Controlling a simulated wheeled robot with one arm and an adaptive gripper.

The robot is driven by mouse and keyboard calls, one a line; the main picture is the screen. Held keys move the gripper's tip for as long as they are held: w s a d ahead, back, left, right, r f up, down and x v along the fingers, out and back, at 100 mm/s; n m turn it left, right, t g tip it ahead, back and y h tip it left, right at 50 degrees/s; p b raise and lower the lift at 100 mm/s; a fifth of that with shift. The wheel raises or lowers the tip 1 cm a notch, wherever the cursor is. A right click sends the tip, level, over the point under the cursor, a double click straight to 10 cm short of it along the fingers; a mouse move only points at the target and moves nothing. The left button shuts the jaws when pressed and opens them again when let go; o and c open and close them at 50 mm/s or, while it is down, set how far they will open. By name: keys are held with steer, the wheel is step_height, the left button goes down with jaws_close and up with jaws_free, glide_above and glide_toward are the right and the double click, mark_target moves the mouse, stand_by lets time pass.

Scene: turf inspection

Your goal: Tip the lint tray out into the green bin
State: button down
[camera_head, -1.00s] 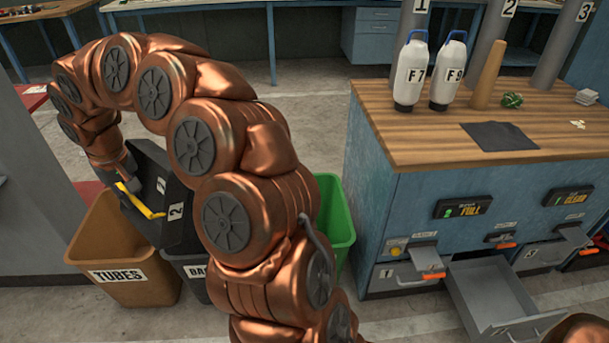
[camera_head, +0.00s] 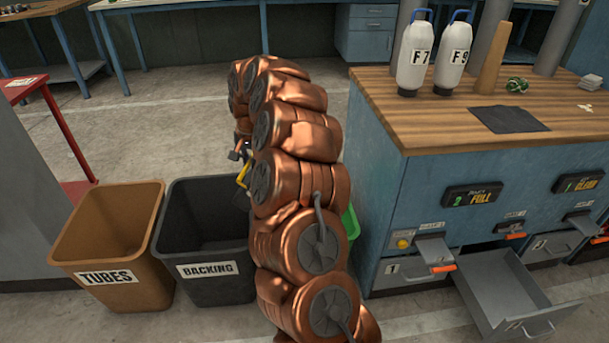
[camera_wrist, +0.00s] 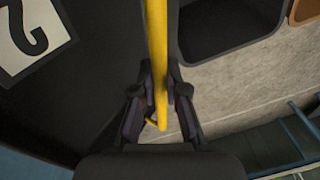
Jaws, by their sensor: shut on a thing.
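The lint tray (camera_wrist: 80,85) is dark with a white "2" label, and fills the left of the wrist view. Its yellow handle (camera_wrist: 157,45) runs up between the fingers of my gripper (camera_wrist: 161,95), which is shut on it. In the head view only a bit of the yellow handle (camera_head: 243,175) shows beside my copper arm; most of the tray is hidden behind the arm. The green bin (camera_head: 350,222) shows only as a narrow strip to the right of my arm, beside the blue cabinet. The tray's contents are not visible.
The brown TUBES bin (camera_head: 102,245) and the dark BACKING bin (camera_head: 205,245) stand left of my arm. The blue cabinet (camera_head: 415,205) stands at right, with an open, empty-looking drawer (camera_head: 500,285) sticking out low. Bottles (camera_head: 412,60) stand on its wooden top.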

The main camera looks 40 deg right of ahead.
steer(key=s+d+f+m+t+b, duration=0.2)
steer(key=d+f+m+t+b, duration=0.1)
steer(key=d+b, duration=0.5)
steer(key=s+d+f+m+t+h+b, duration=0.1)
steer(key=s+d+f+m+t+b, duration=0.2)
steer(key=b, duration=0.9)
steer(key=d+f+m+t, duration=0.1)
steer(key=d+f+t, duration=0.2)
steer(key=d+f, duration=0.2)
steer(key=shift+s+d+f+t, duration=0.15)
steer(key=shift+d+t, duration=0.15)
steer(key=shift+d, duration=0.4)
steer(key=b, duration=0.3)
steer(key=shift+t, duration=0.3)
